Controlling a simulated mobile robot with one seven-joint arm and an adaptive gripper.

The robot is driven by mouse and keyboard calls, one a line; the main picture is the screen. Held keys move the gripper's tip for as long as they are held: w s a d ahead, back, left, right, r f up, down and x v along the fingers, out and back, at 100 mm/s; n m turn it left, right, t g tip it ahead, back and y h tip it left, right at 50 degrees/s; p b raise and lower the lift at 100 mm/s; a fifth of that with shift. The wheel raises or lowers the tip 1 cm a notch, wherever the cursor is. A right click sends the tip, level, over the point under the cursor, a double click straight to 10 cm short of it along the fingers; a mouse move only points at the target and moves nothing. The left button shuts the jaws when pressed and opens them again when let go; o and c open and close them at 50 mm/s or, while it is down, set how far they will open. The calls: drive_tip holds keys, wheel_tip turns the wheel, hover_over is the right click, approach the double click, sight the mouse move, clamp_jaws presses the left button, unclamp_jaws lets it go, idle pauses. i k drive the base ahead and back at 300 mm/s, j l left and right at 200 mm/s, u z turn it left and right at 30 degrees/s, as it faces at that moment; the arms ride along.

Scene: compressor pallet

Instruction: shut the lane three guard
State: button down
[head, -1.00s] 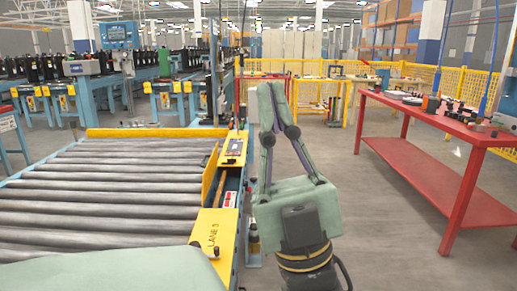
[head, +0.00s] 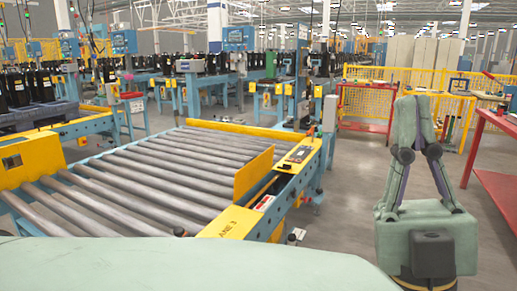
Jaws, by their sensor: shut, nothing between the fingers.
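The lane three guard appears to be the yellow panel (head: 253,175) standing upright at the right edge of the roller bed (head: 160,175). To its right the side rail has an uncovered recess (head: 266,201) with small parts in it. The guard stands up beside this recess and does not cover it. A yellow plate (head: 230,222) marked with the lane 3 name lies at the near end of the rail.
A jointed green-grey form (head: 425,190) stands right of the lane. A pale green surface (head: 180,268) fills the bottom. A red table (head: 497,170) stands at right. Grey floor (head: 352,190) shows between.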

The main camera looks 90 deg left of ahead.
sight(257, 167)
drive_tip(key=i+j+u, duration=0.1)
drive_tip(key=i+u, duration=0.65)
drive_tip(key=i+l+u, duration=0.1)
drive_tip(key=i+u, duration=0.25)
drive_tip(key=i+j+u, duration=0.15)
drive_tip(key=i+u, duration=0.45)
drive_tip(key=u, duration=0.15)
drive_tip(key=i+u, duration=0.4)
drive_tip(key=i+j+u, duration=0.25)
drive_tip(key=u, duration=0.15)
drive_tip(key=i+j+u, duration=0.25)
drive_tip(key=u, duration=0.15)
drive_tip(key=i, duration=0.1)
